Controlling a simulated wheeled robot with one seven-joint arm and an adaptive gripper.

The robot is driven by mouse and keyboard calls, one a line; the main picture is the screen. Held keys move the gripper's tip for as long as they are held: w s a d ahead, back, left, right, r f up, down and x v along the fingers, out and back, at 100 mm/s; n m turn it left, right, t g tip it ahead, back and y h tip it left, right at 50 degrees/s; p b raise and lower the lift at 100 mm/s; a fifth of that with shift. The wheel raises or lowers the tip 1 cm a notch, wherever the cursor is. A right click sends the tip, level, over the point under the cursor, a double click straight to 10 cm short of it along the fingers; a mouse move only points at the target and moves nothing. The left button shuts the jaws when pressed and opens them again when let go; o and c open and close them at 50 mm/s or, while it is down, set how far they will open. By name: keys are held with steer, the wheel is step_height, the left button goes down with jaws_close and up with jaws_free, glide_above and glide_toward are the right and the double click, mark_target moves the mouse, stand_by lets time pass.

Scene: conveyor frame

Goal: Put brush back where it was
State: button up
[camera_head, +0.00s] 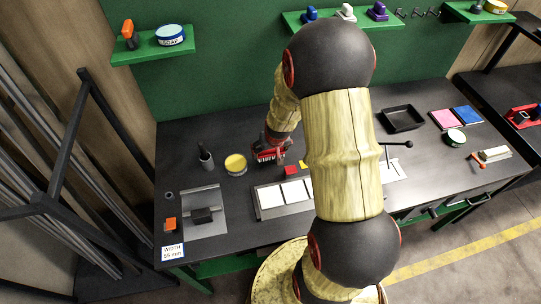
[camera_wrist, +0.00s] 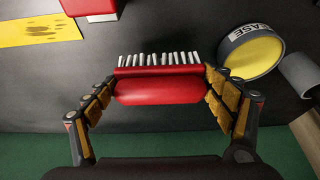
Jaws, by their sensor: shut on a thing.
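The brush has a red body and a row of white bristles. In the wrist view the brush (camera_wrist: 158,90) lies between my two finger pads, which press on its ends. My gripper (camera_wrist: 160,92) is shut on it. In the head view my gripper (camera_head: 268,152) is over the back middle of the dark table, with the red brush (camera_head: 267,157) at its tip. I cannot tell whether the brush touches the table.
A yellow-topped grease tin (camera_head: 236,163) stands left of my gripper; it also shows in the wrist view (camera_wrist: 250,52). A dark cup (camera_head: 206,160) is further left. A red block (camera_head: 291,170) and a tray of white cards (camera_head: 272,197) lie in front. A black tray (camera_head: 402,119) is right.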

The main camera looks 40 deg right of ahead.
mark_target(271, 153)
steer(key=shift+w+f+b, duration=0.1)
steer(key=shift+f+b, duration=0.75)
steer(key=shift+f, duration=0.75)
steer(key=shift+f, duration=0.15)
steer(key=o, duration=1.1)
steer(key=shift+c, duration=0.2)
